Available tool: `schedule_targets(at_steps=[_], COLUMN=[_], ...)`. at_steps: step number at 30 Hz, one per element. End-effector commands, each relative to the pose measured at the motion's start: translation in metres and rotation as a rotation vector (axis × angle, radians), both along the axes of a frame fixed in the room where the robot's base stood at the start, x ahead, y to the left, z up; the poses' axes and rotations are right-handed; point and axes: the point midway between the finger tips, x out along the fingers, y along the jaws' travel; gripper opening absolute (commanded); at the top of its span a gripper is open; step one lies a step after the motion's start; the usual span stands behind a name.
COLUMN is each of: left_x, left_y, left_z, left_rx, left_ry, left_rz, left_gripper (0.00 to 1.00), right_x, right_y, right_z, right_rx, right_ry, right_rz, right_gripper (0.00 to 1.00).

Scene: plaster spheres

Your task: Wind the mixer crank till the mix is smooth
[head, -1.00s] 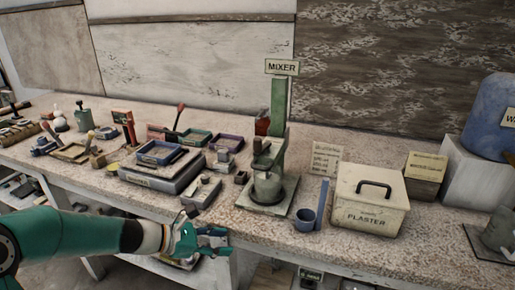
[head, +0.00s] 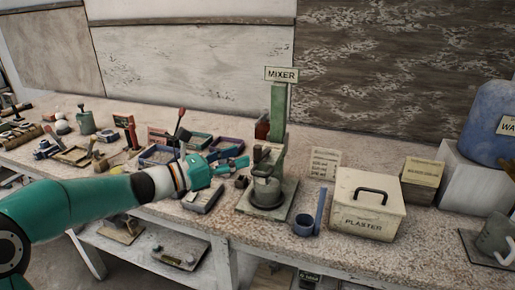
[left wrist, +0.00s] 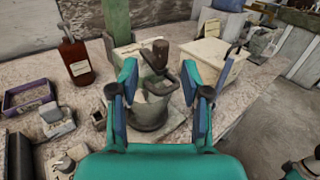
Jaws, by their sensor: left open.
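The mixer stands mid-bench with a green column (head: 278,108), a grey bowl (head: 267,193) and a base plate. In the left wrist view the bowl (left wrist: 150,108) sits below and between my fingers. The crank's brown upright grip (left wrist: 160,50) shows just beyond the fingertips, with a dark loop-shaped part beside it. My left gripper (head: 236,160) is open and empty, just left of the mixer's upper part in the head view. In the left wrist view its fingers (left wrist: 158,85) are spread either side of the bowl. The mix inside cannot be made out.
Trays and small tools crowd the bench to the left. The bench's front edge is mostly clear.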

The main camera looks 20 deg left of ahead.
Motion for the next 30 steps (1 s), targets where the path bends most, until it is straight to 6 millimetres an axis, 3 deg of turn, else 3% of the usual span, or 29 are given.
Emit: schedule_targets(at_steps=[9, 23, 30], left_x=[0.043, 0.053, 0.053], left_y=[-0.036, -0.045, -0.045], left_z=[0.000, -0.001, 0.000], left_rx=[0.001, 0.002, 0.001], left_ry=[0.001, 0.001, 0.000], left_rz=[-0.002, -0.001, -0.002], left_gripper=[0.47, 0.47, 0.11], right_x=[0.000, 0.000, 0.000], right_y=[0.000, 0.000, 0.000], right_z=[0.008, 0.009, 0.009], right_rx=[0.000, 0.000, 0.000], right_ry=[0.000, 0.000, 0.000], right_rz=[0.000, 0.000, 0.000], right_gripper=[0.00, 0.00, 0.00])
